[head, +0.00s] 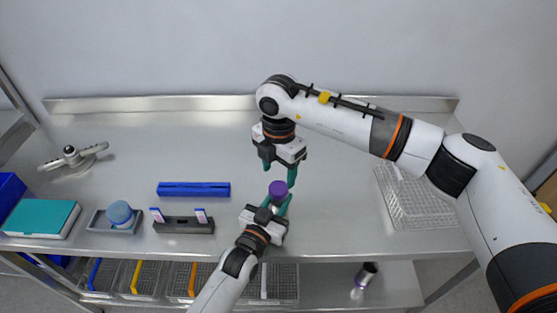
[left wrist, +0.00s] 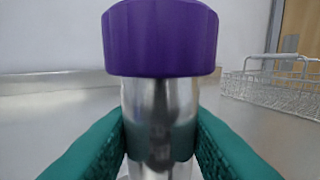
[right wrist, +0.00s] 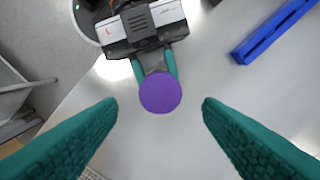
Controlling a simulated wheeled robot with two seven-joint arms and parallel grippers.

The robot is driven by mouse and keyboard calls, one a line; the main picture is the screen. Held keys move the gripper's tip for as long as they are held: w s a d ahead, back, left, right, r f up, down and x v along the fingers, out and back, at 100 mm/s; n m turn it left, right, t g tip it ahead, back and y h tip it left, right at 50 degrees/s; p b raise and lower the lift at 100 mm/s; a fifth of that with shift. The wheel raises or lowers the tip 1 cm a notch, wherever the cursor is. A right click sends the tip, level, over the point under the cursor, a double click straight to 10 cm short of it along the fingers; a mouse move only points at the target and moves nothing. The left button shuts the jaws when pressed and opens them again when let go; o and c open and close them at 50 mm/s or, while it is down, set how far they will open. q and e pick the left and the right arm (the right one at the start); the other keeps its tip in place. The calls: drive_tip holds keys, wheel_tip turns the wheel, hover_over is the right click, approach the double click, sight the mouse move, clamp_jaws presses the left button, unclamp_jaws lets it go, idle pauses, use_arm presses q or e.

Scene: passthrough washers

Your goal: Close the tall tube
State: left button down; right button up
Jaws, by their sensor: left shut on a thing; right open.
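The purple cap also shows in the head view (head: 278,188) and from above in the right wrist view (right wrist: 160,92). My right gripper (head: 279,176) is open and points down above the cap, apart from it. In the right wrist view the cap lies between and beyond its fingers (right wrist: 160,105). Whether the cap is fully seated, I cannot tell.
A blue bar (head: 194,189), a dark rack with two small pieces (head: 184,226), a tray with a blue ball (head: 120,213) and a teal book (head: 40,219) are at the left. A wire basket (head: 420,200) stands at the right.

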drive_tip(key=n, duration=0.6)
drive_tip(key=shift+r+n, duration=0.15)
drive_tip(key=shift+n, duration=0.25)
drive_tip(key=n, duration=0.6)
drive_tip(key=shift+r+n, duration=0.2)
drive_tip(key=shift+n, duration=0.1)
drive_tip(key=n, duration=0.4)
drive_tip(key=shift+r, duration=0.1)
drive_tip(key=n, duration=0.4)
drive_tip(key=shift+r, duration=0.1)
drive_tip(key=n, duration=0.6)
drive_tip(key=shift+r+n, duration=0.15)
drive_tip(key=shift+n, duration=0.25)
drive_tip(key=n, duration=0.6)
drive_tip(key=shift+r, duration=0.2)
drive_tip(key=n, duration=0.4)
drive_tip(key=shift+r+n, duration=0.1)
drive_tip(key=shift+n, duration=0.3)
drive_tip(key=n, duration=0.6)
drive_tip(key=shift+r, duration=0.15)
drive_tip(key=n, duration=0.4)
drive_tip(key=shift+r, duration=0.1)
